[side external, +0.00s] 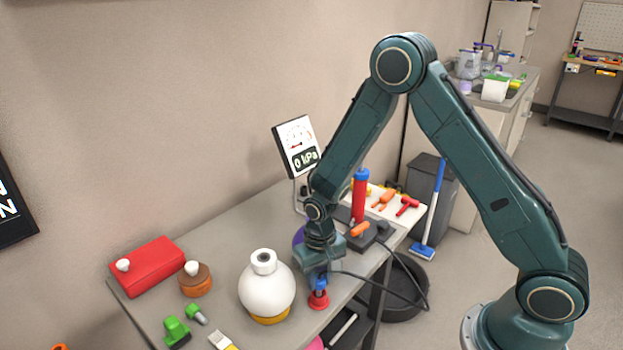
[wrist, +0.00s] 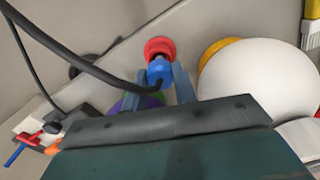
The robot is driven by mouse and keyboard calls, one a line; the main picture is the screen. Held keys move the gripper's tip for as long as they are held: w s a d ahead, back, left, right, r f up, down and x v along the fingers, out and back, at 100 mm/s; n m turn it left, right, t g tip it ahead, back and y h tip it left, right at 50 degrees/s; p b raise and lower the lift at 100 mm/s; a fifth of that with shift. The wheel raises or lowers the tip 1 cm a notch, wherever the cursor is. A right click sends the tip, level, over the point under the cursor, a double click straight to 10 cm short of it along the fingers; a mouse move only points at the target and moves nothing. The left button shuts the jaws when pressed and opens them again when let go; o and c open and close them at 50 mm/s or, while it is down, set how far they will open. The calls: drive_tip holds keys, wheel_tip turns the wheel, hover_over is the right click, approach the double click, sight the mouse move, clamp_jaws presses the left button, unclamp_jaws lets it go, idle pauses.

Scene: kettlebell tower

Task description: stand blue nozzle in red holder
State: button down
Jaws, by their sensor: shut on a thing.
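The blue nozzle (side external: 320,285) is upright between the fingers of my gripper (side external: 318,279), which is shut on it. The red holder (side external: 318,301) stands on the bench directly below the nozzle, near the front edge. In the wrist view the blue nozzle (wrist: 160,69) lines up with the red holder (wrist: 159,46), with the fingers of my gripper (wrist: 163,76) on either side. A dark part shows between nozzle and holder. I cannot tell how deep the nozzle's lower end sits in the holder.
A white round vessel (side external: 266,287) on a yellow base stands close left of my gripper. A red pump (side external: 360,195) and a gauge reading 0 kPa (side external: 297,147) stand behind. A black cable (wrist: 70,68) crosses the wrist view. The bench's front edge is close.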

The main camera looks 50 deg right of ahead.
drive_tip(key=shift+f, duration=0.95)
drive_tip(key=c, duration=0.9)
unclamp_jaws()
drive_tip(key=shift+c, duration=1.4)
drive_tip(key=shift+r, duration=3.5)
